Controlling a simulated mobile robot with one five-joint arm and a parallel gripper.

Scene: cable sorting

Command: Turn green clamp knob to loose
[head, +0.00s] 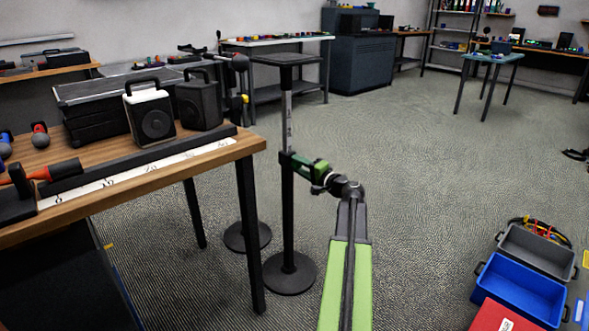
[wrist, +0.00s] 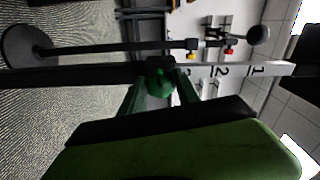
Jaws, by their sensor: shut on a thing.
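A black stand (head: 288,215) with a flat dark top and a round base stands upright on the floor, right of the wooden table. Its clamp (head: 286,164) sits partway up the pole, below a pale marked upper section. The green clamp knob (wrist: 160,83) shows in the wrist view in front of the pole (wrist: 80,76), between my dark green fingers. My gripper (head: 299,162) reaches the clamp from the right and is shut on the knob; it also shows in the wrist view (wrist: 160,90). In the head view the gripper hides the knob. I cannot read the knob's turn position.
A second stand (head: 247,237) with a ball top and a yellow knob is close behind. The wooden table (head: 215,155) on the left holds speakers and tools. Blue (head: 520,290) and red (head: 500,316) boxes lie at the lower right. The floor between is clear.

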